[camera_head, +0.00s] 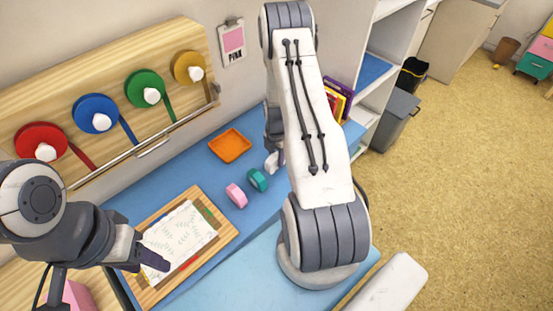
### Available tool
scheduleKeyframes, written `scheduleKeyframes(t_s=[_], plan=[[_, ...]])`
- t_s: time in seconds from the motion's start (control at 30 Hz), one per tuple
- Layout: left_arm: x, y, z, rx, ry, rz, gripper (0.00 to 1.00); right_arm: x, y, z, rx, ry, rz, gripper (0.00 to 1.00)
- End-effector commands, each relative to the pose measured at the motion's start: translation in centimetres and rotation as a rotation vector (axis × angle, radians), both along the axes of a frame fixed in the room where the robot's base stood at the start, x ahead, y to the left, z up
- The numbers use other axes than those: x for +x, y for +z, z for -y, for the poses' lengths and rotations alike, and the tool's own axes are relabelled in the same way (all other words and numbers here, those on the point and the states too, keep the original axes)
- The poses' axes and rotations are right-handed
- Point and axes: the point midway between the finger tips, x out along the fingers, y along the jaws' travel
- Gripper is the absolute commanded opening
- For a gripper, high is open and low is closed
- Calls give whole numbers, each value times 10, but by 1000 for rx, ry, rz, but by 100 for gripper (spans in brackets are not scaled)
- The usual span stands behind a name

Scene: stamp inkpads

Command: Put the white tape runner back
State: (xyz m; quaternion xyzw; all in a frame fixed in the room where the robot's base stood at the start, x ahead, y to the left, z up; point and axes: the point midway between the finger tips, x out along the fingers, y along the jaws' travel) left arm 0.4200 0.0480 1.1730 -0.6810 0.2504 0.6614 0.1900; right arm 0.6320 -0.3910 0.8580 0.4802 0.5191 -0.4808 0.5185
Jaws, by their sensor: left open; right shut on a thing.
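My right arm covers the middle of the view. Its gripper (272,138) shows only in part behind the white arm link, over the back of the blue mat. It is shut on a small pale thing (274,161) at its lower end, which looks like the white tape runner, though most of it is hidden. My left gripper (108,279) is open and empty at the lower left, near the wooden tray (229,231) with a patterned white sheet (180,237).
A pink tape roll (236,195) and a teal one (257,180) stand on the blue mat (188,166). An orange tray (230,145) lies behind them. Red, blue, green and ochre spools (97,113) hang on a wooden board. Books (337,100) stand right of my arm.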

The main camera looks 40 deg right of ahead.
Motion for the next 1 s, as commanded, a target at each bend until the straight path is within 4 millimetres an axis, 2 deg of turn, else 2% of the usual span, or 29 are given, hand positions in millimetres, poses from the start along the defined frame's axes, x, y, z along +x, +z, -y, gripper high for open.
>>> scheduleKeyframes(t_s=[0.03,0.17,0.57,0.6,0.63,0.67,1.0], plan=[[0,6,0,0,0,0,50,-1,-5,0,2,0,-2,0],[0,9,0,0,1,0,50,0,-16,0,0,0,0,0],[0,3,0,0,0,0,50,0,-23,1,-1,0,1,0],[0,4,0,0,0,0,50,0,-21,1,-1,0,1,55],[0,5,0,0,0,0,50,0,-21,1,-1,0,1,66],[0,5,0,0,0,0,50,0,-21,1,-1,0,1,70],[0,7,0,0,0,0,50,0,-18,1,-1,0,1,70]])
